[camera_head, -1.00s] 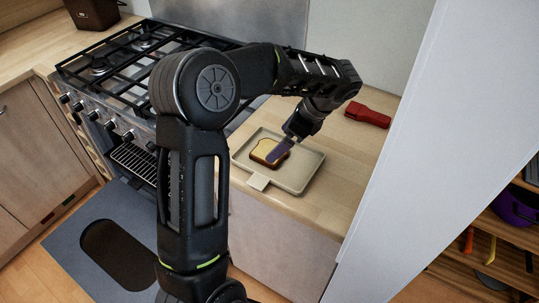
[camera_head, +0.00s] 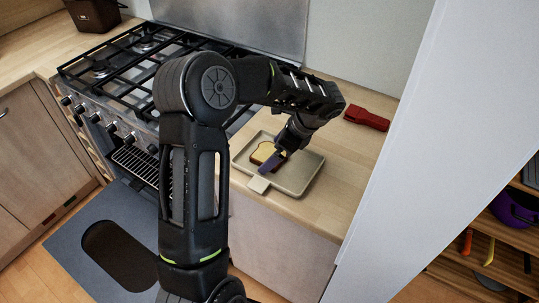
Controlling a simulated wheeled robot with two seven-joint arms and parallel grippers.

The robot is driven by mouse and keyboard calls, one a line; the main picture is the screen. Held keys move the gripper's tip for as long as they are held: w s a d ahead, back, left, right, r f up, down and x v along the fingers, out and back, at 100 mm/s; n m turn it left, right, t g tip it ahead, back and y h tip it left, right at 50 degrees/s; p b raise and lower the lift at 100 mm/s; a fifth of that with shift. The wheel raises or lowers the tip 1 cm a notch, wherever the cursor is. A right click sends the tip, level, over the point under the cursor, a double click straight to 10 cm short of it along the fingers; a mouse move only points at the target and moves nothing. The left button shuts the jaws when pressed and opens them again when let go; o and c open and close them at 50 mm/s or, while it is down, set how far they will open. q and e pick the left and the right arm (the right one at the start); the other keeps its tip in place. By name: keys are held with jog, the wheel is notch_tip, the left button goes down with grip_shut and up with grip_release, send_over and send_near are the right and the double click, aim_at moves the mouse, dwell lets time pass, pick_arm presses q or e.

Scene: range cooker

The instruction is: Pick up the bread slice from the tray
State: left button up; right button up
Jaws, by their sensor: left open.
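The bread slice (camera_head: 261,153), pale with a brown crust, lies flat on the left part of the beige tray (camera_head: 304,181). The tray rests on the wooden counter right of the range cooker. My left gripper (camera_head: 272,162) is over the tray, pointing down at the right side of the bread. Its purple-grey fingers cover part of the slice, and I cannot tell whether they touch it. The gripper is open. My right gripper is not in view.
A red object (camera_head: 367,118) lies on the counter behind the tray. A black-grated range cooker (camera_head: 110,70) stands to the left. A tall white panel (camera_head: 425,150) bounds the counter on the right. Bare counter shows right of the tray.

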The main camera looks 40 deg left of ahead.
pick_arm(q)
jog(key=shift+c, duration=0.2)
jog(key=c, duration=1.2)
jog(key=shift+r, duration=0.1)
notch_tip(320, 180, up, 4)
jog(key=shift+r+b, duration=0.15)
jog(key=shift+b, duration=0.3)
notch_tip(320, 180, up, 6)
jog(key=shift+f+p, duration=0.2)
jog(key=shift+p, duration=1.05)
